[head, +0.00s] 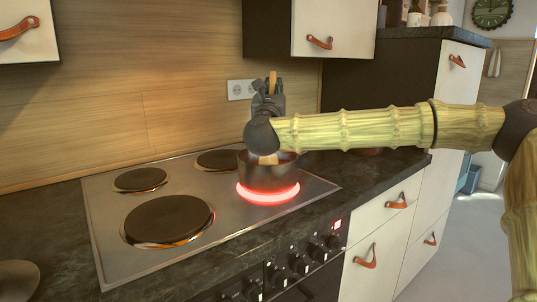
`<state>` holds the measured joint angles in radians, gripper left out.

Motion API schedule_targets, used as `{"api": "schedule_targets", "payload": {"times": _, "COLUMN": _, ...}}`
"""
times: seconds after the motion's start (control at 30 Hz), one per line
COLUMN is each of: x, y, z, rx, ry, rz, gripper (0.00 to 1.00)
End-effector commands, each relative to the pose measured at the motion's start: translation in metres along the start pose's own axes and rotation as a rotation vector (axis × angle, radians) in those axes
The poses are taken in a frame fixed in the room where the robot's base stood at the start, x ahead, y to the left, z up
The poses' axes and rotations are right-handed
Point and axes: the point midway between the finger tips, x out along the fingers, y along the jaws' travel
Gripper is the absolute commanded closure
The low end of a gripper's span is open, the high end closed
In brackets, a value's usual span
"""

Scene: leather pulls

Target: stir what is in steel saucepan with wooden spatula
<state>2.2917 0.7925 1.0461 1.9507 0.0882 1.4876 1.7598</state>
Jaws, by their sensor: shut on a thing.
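The steel saucepan (262,181) stands on the front right hob plate, which glows red beneath it. My gripper (268,92) is above the saucepan and shut on the wooden spatula (272,80). The spatula is roughly upright. Its top end sticks up above the gripper, and its lower part (268,159) shows under my wrist at the saucepan's opening. My wrist hides the middle of the spatula and part of the pan's rim. What is in the saucepan cannot be seen.
The steel hob (205,217) has other plates, bare and dark, to the left. A socket (241,90) is on the wooden wall behind. Control knobs (299,263) line the oven front. Dark worktop (62,235) is free at left, except a rounded dark object (17,279) at the corner.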

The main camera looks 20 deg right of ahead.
Motion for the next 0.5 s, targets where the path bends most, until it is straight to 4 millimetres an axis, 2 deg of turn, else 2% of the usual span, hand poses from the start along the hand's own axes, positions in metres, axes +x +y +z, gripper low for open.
{"api": "schedule_targets", "payload": {"times": 0.5, "x": 0.026, "y": 0.000, "z": 0.026, "rx": 0.001, "ry": 0.000, "rz": 0.001, "gripper": 1.00}}
